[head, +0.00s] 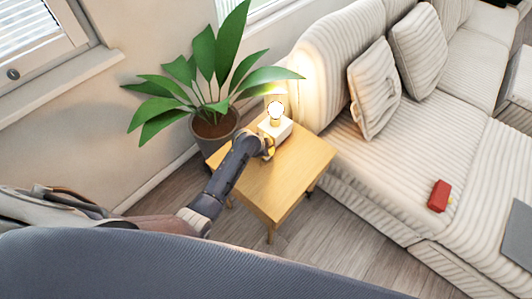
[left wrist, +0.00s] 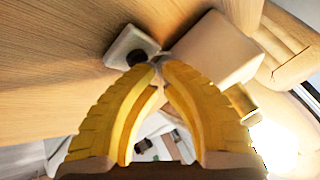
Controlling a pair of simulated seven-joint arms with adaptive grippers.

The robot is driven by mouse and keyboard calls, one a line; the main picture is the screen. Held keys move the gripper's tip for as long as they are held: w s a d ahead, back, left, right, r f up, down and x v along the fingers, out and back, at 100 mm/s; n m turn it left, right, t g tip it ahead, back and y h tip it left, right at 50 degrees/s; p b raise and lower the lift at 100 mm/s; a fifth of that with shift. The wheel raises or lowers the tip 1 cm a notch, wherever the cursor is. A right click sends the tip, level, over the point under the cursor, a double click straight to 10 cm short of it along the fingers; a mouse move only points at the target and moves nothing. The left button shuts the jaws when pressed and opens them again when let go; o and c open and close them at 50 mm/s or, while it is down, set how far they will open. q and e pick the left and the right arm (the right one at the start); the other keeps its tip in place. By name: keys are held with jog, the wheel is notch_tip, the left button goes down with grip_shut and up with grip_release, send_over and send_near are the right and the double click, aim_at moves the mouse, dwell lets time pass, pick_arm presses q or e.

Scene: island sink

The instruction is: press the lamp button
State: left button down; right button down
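The lamp (head: 275,127) stands on the small wooden side table (head: 290,170), with a pale block-like body and a glowing bulb (head: 277,109). In the left wrist view the lamp's pale body (left wrist: 215,50) lies at upper right, and a white plate with a dark round button (left wrist: 137,57) is beside it. My left gripper (head: 269,149) is beside the lamp's base. In the left wrist view its yellow fingers (left wrist: 160,67) have their tips close together with nothing visible between them. The left fingertip is at the button's edge in the picture; contact is unclear. My right gripper is not in view.
A potted plant (head: 214,122) stands left of the table, its leaves reaching near the lamp. A striped sofa (head: 390,160) stands to the right, with cushions and a red object (head: 438,196) on it. The table's front part is clear.

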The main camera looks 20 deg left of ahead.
pick_arm(q)
jog(key=shift+r, duration=0.4)
jog(key=shift+r, duration=3)
